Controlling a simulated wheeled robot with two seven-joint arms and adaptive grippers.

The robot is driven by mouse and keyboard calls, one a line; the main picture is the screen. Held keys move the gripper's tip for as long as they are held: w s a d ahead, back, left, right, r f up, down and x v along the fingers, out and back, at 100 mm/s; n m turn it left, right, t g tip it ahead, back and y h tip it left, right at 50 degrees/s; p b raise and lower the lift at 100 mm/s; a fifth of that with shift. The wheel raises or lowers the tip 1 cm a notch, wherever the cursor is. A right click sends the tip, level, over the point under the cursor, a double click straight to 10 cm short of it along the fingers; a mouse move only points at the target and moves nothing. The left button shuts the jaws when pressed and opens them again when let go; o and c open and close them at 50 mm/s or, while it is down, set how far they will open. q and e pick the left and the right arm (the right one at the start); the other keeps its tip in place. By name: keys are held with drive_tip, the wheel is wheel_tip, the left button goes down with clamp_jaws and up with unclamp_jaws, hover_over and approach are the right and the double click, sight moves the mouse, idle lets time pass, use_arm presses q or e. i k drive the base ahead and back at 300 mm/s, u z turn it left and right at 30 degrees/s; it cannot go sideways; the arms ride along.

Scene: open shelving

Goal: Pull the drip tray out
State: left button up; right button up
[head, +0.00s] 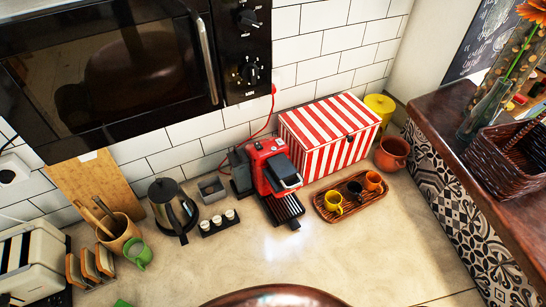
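A red and black coffee machine (269,167) stands on the counter near the tiled back wall. Its black drip tray (284,210) sticks out at the front, low over the counter, with a small tab at its front end. I see no cup on the tray. Neither my left nor my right gripper shows in the head view, and nothing is seen touching the machine or the tray.
A striped box (332,136) stands close to the machine's right. A wooden tray (338,212) with cups lies right of the drip tray. A black holder with small white cups (219,222) and a kettle (173,209) are left. The counter (300,265) in front is clear.

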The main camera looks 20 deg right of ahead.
sight(286, 209)
drive_tip(key=z, duration=0.5)
drive_tip(key=k, duration=1.2)
drive_tip(key=u, duration=0.7)
drive_tip(key=i, duration=0.5)
